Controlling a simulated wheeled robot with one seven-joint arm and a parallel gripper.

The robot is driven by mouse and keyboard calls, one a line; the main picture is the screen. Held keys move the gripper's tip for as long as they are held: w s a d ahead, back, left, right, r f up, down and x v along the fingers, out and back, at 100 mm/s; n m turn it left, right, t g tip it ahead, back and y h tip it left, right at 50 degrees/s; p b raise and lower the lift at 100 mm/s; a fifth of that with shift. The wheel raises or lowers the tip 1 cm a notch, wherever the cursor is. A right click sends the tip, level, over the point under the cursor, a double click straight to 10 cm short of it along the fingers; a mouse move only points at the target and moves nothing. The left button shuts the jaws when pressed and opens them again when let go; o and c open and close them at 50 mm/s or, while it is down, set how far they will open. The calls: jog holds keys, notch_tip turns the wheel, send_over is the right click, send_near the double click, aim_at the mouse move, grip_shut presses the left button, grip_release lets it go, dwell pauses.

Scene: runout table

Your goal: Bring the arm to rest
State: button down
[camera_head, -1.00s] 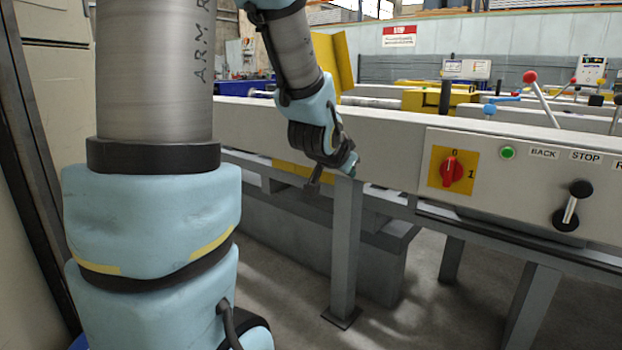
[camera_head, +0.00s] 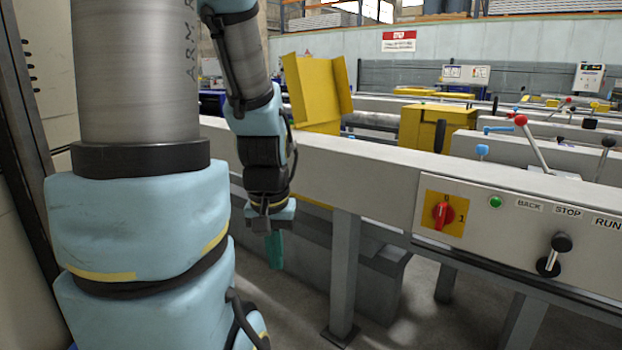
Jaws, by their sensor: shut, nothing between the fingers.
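My arm hangs down in the head view, its upper part large at the left and its forearm left of centre. My gripper (camera_head: 274,252) is at its lower end, pointing down, with teal fingers that look closed together. Nothing shows in it. It is in front of the near side of the grey runout table (camera_head: 385,183), below the level of its top rail. I cannot tell how wide the gap between gripper and table is.
The table's front panel carries a red rotary switch (camera_head: 443,212), a green button (camera_head: 495,202) and a black-knobbed lever (camera_head: 553,255). A red-knobbed lever (camera_head: 533,143) and yellow guards (camera_head: 318,95) stand behind. A table leg (camera_head: 343,275) is right of my gripper. Grey floor shows below.

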notch_tip(320, 180, up, 25)
jog(key=p, duration=2.2)
jog(key=shift+p, duration=0.3)
jog(key=shift+a+f, duration=0.1)
